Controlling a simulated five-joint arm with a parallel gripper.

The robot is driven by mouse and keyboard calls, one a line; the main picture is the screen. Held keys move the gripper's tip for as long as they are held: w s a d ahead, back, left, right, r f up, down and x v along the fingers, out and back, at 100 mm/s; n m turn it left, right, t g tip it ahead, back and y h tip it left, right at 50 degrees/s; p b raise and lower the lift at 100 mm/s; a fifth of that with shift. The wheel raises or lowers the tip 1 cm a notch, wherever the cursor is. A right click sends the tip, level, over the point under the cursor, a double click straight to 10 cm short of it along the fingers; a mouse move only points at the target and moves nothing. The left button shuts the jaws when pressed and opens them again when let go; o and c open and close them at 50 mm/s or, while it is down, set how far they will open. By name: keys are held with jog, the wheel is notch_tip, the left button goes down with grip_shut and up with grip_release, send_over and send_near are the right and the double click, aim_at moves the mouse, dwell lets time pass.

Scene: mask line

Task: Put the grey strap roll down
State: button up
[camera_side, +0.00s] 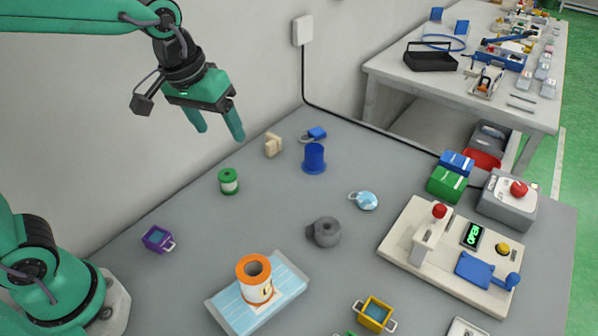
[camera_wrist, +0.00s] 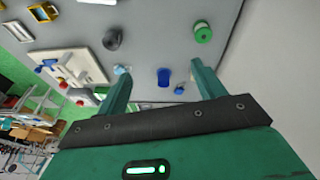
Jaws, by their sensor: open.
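The grey strap roll (camera_side: 325,232) lies on the grey table near its middle, with its round hole facing up and a short tab at its left side. It also shows in the wrist view (camera_wrist: 113,39) at the upper left. My gripper (camera_side: 218,131) is high above the back left of the table, well apart from the roll. Its two teal fingers are spread with nothing between them, and they also show in the wrist view (camera_wrist: 163,85).
An orange-and-white roll (camera_side: 255,280) stands on a light blue pack (camera_side: 282,292) at the front. A green spool (camera_side: 228,181), blue spool (camera_side: 313,159) and light blue round item (camera_side: 366,200) are nearby. A beige control panel (camera_side: 400,247) stands right. Table around the grey roll is clear.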

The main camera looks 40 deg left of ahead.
jog(key=s+a+m+t, duration=0.2)
jog(key=s+a, duration=0.5)
jog(key=s, duration=0.4)
jog(key=shift+s+a+f+y, duration=0.15)
jog(key=shift+a+f+y, duration=0.1)
jog(key=shift+f+y, duration=0.15)
